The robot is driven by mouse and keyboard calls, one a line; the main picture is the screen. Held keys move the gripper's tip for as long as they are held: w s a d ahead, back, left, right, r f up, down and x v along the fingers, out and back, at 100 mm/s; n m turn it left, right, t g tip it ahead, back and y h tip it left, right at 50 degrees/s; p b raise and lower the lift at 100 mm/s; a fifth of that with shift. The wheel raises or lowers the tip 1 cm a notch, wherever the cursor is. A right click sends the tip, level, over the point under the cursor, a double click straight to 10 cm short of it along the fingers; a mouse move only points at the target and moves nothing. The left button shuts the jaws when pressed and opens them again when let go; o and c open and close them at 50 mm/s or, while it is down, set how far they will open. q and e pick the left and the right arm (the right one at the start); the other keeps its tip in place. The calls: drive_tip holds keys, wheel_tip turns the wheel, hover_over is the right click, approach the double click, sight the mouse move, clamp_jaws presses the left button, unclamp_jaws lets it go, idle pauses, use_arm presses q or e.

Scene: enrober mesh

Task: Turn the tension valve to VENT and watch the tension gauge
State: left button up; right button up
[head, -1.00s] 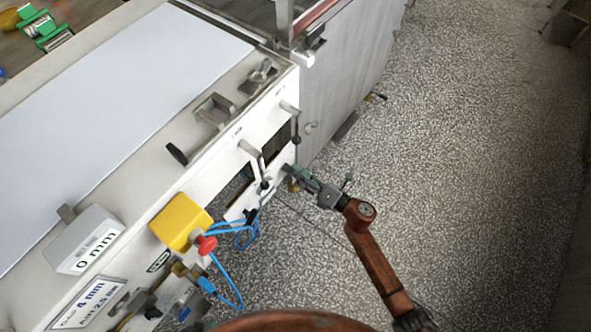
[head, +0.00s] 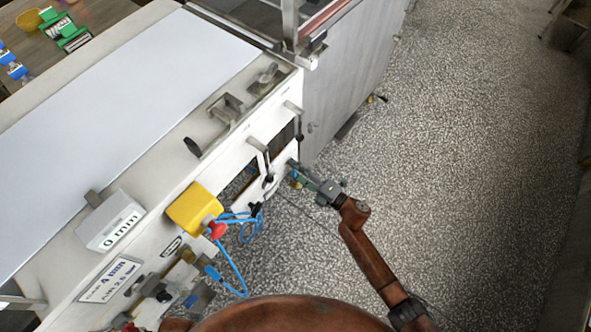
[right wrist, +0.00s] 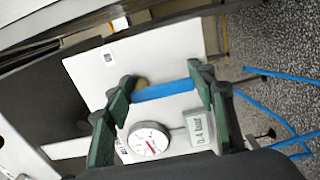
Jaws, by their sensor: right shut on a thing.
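My right gripper (right wrist: 166,92) is shut on a blue handle (right wrist: 163,91), which spans between its two green-padded fingers in the right wrist view. The handle is in front of a white panel (right wrist: 100,70), with a brass-coloured part beside its left end. The round white tension gauge (right wrist: 148,140) with a red needle sits just below the handle; its scale is too small to read. A small display (right wrist: 198,128) beside it reads about 0.4 bar. In the head view the right gripper (head: 294,172) is at the machine's side panel, and its grip is too small to make out. My left gripper is not in view.
The white machine (head: 130,110) fills the left. A yellow box (head: 194,207) with a red button (head: 216,230) and blue hoses (head: 236,272) are left of my arm. A block reading 0 mm (head: 110,222) stands on the machine. The speckled floor (head: 450,150) at right is clear.

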idle(0.3)
drive_tip(key=o, duration=1.2)
drive_tip(key=v, duration=1.2)
drive_tip(key=shift+d+f, duration=0.1)
